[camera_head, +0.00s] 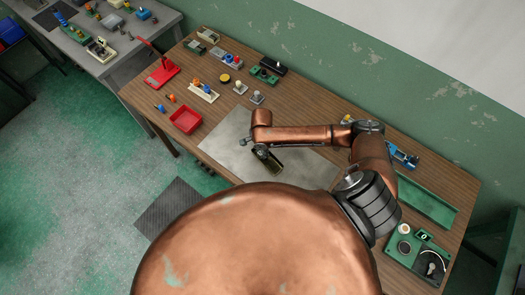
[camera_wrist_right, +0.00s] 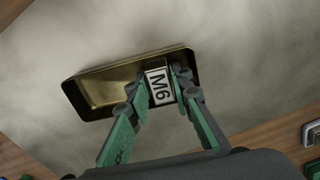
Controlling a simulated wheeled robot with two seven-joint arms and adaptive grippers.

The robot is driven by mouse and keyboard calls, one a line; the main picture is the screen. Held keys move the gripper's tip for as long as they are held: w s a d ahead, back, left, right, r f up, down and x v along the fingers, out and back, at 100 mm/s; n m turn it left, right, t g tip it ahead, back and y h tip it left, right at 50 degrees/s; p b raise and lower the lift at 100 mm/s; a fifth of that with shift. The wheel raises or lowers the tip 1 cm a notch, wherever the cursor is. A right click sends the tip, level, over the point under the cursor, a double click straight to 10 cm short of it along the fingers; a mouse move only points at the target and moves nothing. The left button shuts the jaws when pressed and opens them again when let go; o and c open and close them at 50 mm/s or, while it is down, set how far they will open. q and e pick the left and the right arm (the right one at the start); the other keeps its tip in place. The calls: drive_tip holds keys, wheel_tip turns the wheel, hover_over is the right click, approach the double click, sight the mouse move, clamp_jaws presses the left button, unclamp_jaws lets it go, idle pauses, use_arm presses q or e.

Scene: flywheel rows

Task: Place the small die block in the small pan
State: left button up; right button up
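The small pan is a shallow, brass-coloured rectangular tray; its bare floor shows in the wrist view (camera_wrist_right: 105,88), and it also shows on the grey mat in the head view (camera_head: 275,167). The small die block (camera_wrist_right: 160,86) is a pale block marked "M6". It is at the right part of the pan, within its outline; I cannot tell whether it touches the pan floor. My right gripper (camera_wrist_right: 159,82) has its green and grey fingers against both sides of the block. In the head view my right gripper (camera_head: 262,152) is over the pan and hides part of it. My left gripper is not in view.
A grey mat (camera_head: 225,138) lies on the wooden table. A red tray (camera_head: 186,120), a red stand (camera_head: 162,72) and several small parts are at the left and back. A green tray (camera_head: 425,203) and a green fixture (camera_head: 418,256) are at the right.

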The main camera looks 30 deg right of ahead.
drive_tip(key=shift+r, duration=0.1)
wheel_tip(320, 180, up, 12)
drive_tip(key=shift+r, duration=0.1)
idle(0.6)
